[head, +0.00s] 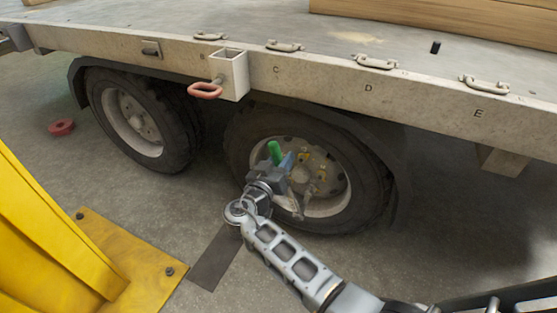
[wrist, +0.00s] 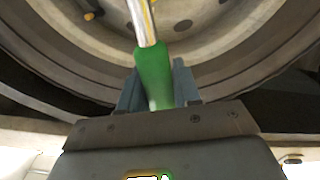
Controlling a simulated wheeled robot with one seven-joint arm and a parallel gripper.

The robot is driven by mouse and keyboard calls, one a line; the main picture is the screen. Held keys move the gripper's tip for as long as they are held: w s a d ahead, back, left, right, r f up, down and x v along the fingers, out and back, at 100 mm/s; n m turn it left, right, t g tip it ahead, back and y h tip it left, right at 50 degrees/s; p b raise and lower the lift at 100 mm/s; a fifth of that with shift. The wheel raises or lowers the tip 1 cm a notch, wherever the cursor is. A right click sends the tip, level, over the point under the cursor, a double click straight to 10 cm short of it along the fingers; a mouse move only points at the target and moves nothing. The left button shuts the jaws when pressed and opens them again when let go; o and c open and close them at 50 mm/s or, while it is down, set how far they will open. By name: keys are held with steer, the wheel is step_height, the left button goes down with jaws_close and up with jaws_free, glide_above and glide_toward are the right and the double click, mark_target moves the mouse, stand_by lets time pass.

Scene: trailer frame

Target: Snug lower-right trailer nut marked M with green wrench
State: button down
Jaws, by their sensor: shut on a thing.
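My gripper (head: 284,164) is in front of the right trailer wheel (head: 347,203) in the head view. It is shut on the green handle of the wrench (head: 274,152). In the wrist view the green handle (wrist: 153,75) sits between the two blue-grey fingers, and its metal shaft runs up out of the frame toward the wheel. The wrench's working end is not visible in the wrist view. Several nuts with yellow markers (head: 322,174) show on the hub. I cannot read the letter M on any of them, and my gripper covers part of the hub.
The trailer deck edge (head: 370,88) runs above the wheels. A second wheel (head: 140,120) is further left. A yellow structure (head: 50,240) stands at lower left. A red object (head: 61,127) lies on the floor.

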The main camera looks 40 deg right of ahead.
steer(key=shift+s+d+r+m, duration=0.15)
steer(key=shift+s+m, duration=0.1)
steer(key=shift+s, duration=0.15)
steer(key=shift+s+d+r+m, duration=0.15)
steer(key=shift+s+m, duration=0.1)
steer(key=shift+s, duration=0.2)
steer(key=shift+s+d+r+m, duration=0.15)
steer(key=shift+s+d+m, duration=0.25)
steer(key=shift+s, duration=0.3)
steer(key=shift+s+d+r+m, duration=0.1)
steer(key=shift+s+d+m, duration=0.05)
steer(key=shift+s+m, duration=0.45)
steer(key=shift+s, duration=0.2)
steer(key=shift+w+a+f+n, duration=0.1)
steer(key=shift+w+a+n, duration=0.15)
steer(key=shift+w+n, duration=0.35)
steer(key=shift+w+a+f+n, duration=0.1)
steer(key=shift+w+a+n, duration=0.2)
steer(key=shift+w, duration=0.55)
steer(key=c, duration=1.4)
jaws_free()
jaws_close()
